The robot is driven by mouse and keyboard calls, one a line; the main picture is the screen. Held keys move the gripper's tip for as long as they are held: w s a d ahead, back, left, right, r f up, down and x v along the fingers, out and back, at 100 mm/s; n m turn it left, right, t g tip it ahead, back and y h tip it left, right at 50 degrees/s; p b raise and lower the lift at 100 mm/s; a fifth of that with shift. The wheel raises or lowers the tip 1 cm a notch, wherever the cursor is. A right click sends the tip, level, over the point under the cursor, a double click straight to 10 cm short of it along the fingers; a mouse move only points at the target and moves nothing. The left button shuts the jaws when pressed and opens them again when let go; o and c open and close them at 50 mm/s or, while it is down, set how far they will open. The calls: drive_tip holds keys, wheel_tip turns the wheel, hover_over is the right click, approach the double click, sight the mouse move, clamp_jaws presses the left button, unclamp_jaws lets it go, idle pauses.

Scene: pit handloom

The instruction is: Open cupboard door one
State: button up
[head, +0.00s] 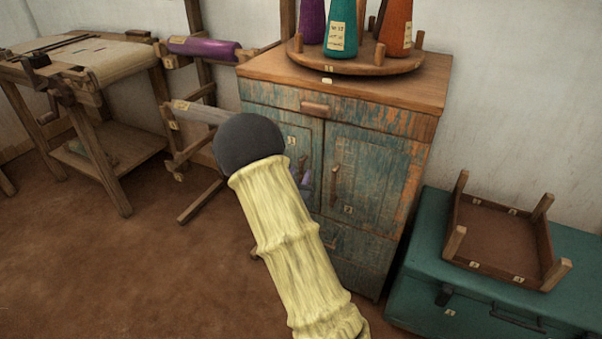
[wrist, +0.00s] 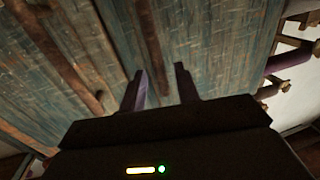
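The painted blue-green wooden cupboard (head: 375,165) has two shut doors side by side below a drawer. The left door, which I take as door one (head: 300,133), is largely hidden by my arm; the right door (head: 365,180) has an upright wooden handle (head: 335,187). My gripper (head: 306,182) shows only in part, its purple fingers in front of the left door. In the wrist view my gripper (wrist: 163,85) is open, with its fingers pointing at the door face. A long brown bar, probably the left door's handle (wrist: 150,45), runs towards the gap between them; I cannot tell if they touch it.
A round turntable (head: 355,63) with several yarn cones stands on the cupboard top. A teal chest (head: 425,270) with an upturned wooden stool or tray (head: 500,240) stands to the right. A wooden rack with rollers (head: 200,110) is at the left. The brown floor (head: 120,270) in front is clear.

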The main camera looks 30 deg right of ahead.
drive_tip(key=shift+x, duration=1.4)
clamp_jaws()
